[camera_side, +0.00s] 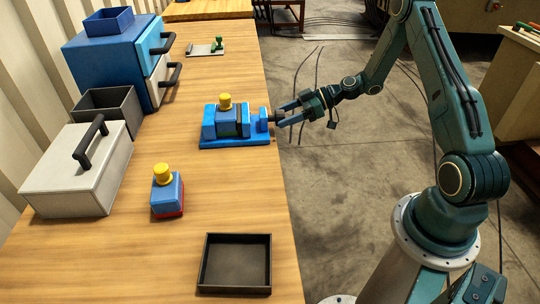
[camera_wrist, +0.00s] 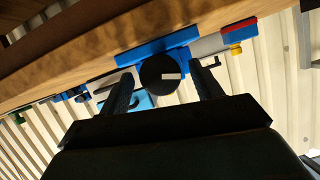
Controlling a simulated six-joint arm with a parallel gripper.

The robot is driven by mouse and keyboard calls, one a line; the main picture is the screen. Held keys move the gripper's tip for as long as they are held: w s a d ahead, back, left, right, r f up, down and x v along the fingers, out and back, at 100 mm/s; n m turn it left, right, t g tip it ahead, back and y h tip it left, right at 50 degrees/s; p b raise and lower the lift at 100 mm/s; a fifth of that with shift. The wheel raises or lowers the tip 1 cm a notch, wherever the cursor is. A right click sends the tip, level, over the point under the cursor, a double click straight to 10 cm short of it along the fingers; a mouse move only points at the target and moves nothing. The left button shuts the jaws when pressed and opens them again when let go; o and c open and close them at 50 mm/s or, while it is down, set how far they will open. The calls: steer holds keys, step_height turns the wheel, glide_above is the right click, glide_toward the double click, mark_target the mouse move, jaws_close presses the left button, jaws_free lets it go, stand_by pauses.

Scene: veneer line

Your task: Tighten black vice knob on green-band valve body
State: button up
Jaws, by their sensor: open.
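A blue vice (camera_side: 235,141) stands near the bench's right edge in the side view. It holds a blue valve body (camera_side: 224,119) with a yellow cap; the band is mostly hidden, with only a dark greenish strip showing. The vice's black knob (camera_wrist: 158,73), round with a pale bar mark, faces the camera in the wrist view. My gripper (camera_side: 279,115) is at the vice's right end, fingers level and apart. In the wrist view the fingers stand on both sides of the knob, with gaps visible. Contact cannot be seen.
A second blue valve body (camera_side: 167,195) with a red band and yellow cap stands front left. A dark empty tray (camera_side: 235,289) lies at the front. A white lidded box (camera_side: 65,185), dark bin (camera_side: 119,101) and blue drawer cabinet (camera_side: 105,61) line the left. Bench between is clear.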

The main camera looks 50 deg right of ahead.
steer(key=s+d+r+m+g+y, duration=0.1)
steer(key=s+d+r, duration=0.3)
steer(key=d, duration=0.5)
steer(key=shift+s+d+m+y, duration=0.3)
steer(key=shift+s+d+m, duration=0.1)
steer(key=shift+s+m, duration=0.65)
steer(key=shift+s, duration=0.1)
stand_by(0.4)
